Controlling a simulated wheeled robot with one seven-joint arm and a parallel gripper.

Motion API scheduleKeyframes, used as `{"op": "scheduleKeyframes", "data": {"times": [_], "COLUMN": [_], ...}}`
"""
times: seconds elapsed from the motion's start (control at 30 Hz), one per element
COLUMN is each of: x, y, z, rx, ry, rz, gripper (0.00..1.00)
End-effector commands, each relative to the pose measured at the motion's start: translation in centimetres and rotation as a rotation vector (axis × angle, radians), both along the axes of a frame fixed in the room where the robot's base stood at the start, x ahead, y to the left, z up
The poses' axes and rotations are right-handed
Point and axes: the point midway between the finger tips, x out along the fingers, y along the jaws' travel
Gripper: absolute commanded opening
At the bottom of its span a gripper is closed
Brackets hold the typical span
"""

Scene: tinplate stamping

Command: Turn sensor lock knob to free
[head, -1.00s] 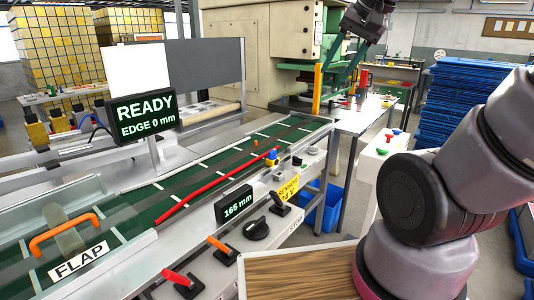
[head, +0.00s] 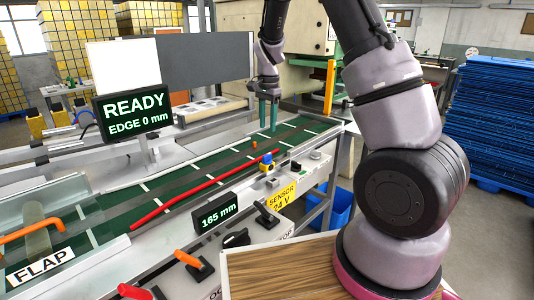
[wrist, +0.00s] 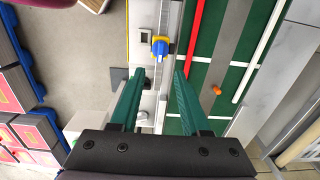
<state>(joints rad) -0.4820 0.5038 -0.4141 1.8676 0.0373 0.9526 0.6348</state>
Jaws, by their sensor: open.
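A blue knob on a yellow block (head: 267,161) sits on the near rail of the conveyor, above the yellow "SENSOR 24 V" label (head: 281,196). I take it to be the sensor lock knob. In the wrist view the blue knob (wrist: 160,47) lies just beyond the fingertips, roughly between their lines. Its marked positions cannot be read. My gripper (head: 269,127) points down above the conveyor, behind and above the knob in the head view. The gripper is open and empty, with its green fingers (wrist: 160,72) apart and not touching the knob.
A red rod (head: 200,190) runs along the green conveyor belt (head: 165,185), with a small orange piece (head: 253,144) on the belt. The front panel holds a black dial (head: 236,238), levers and a "165 mm" display (head: 217,213). A screen (head: 133,113) reads "READY EDGE 0 mm".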

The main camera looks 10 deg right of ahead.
Motion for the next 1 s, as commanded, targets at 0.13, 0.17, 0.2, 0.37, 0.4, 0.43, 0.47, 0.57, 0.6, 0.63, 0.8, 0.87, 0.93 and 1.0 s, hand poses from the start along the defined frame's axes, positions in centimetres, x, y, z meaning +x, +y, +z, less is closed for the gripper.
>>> {"op": "scheduleKeyframes", "data": {"times": [0.13, 0.17, 0.2, 0.37, 0.4, 0.43, 0.47, 0.57, 0.6, 0.63, 0.8, 0.87, 0.93, 1.0], "x": [0.4, 0.4, 0.4, 0.3, 0.3, 0.3, 0.3, 0.4, 0.4, 0.3, 0.4, 0.4, 0.4, 0.4], "y": [0.1, 0.1, 0.1, 0.1, 0.1, 0.1, 0.0, 0.1, 0.1, 0.1, 0.1, 0.1, 0.1, 0.1], "z": [-1.4, -1.7, -2.1, -4.8, -5.6, -6.2, -6.8, -8.6, -9.3, -9.7, -11.4, -11.6, -11.8, -11.8], "rx": [-0.017, -0.017, -0.017, -0.018, -0.017, -0.018, -0.018, -0.017, -0.017, -0.017, -0.017, -0.016, -0.016, -0.016], "ry": [0.011, 0.011, 0.011, 0.014, 0.015, 0.014, 0.014, 0.013, 0.013, 0.013, 0.011, 0.01, 0.01, 0.009], "rz": [-0.01, -0.011, -0.011, -0.011, -0.012, -0.012, -0.012, -0.011, -0.011, -0.011, -0.01, -0.01, -0.01, -0.01], "gripper": [0.46, 0.46, 0.46, 0.46, 0.46, 0.46, 0.46, 0.46, 0.46, 0.46, 0.46, 0.46, 0.46, 0.46]}}
